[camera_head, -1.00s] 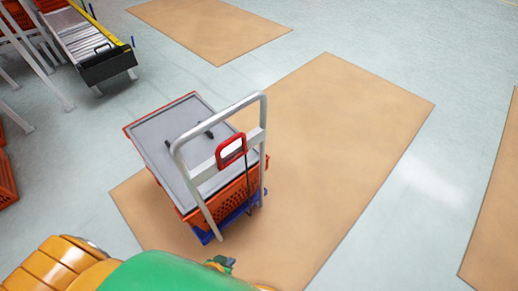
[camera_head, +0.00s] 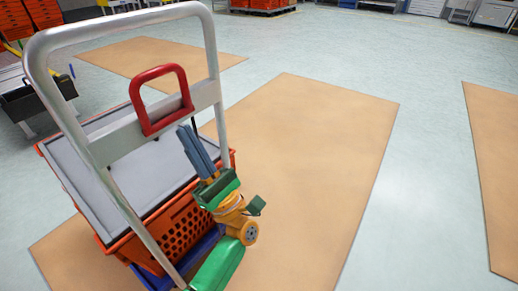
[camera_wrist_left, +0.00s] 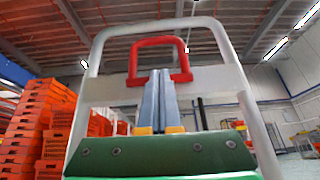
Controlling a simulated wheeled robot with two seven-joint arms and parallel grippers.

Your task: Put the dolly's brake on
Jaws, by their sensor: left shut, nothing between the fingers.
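The dolly's silver push frame (camera_head: 122,27) stands upright and large in the head view, with a red loop-shaped brake lever (camera_head: 158,72) on its crossbar. The loop is raised and tilts slightly. My left gripper (camera_head: 184,130) is shut and empty, its blue-grey fingers pointing up just below and right of the loop. In the left wrist view, the fingertips (camera_wrist_left: 158,72) overlap the opening of the red loop (camera_wrist_left: 157,41); I cannot tell whether they touch it. The dolly's blue base (camera_head: 192,262) shows low down, partly hidden by the frame and my arm. My right gripper is out of view.
An orange tote (camera_head: 187,225) with a grey top (camera_head: 135,185) rides on the dolly. Tan floor mats (camera_head: 300,180) lie around it, with open floor to the right. A conveyor end (camera_head: 35,98) stands at the left. Stacked orange totes (camera_wrist_left: 40,115) show in the wrist view.

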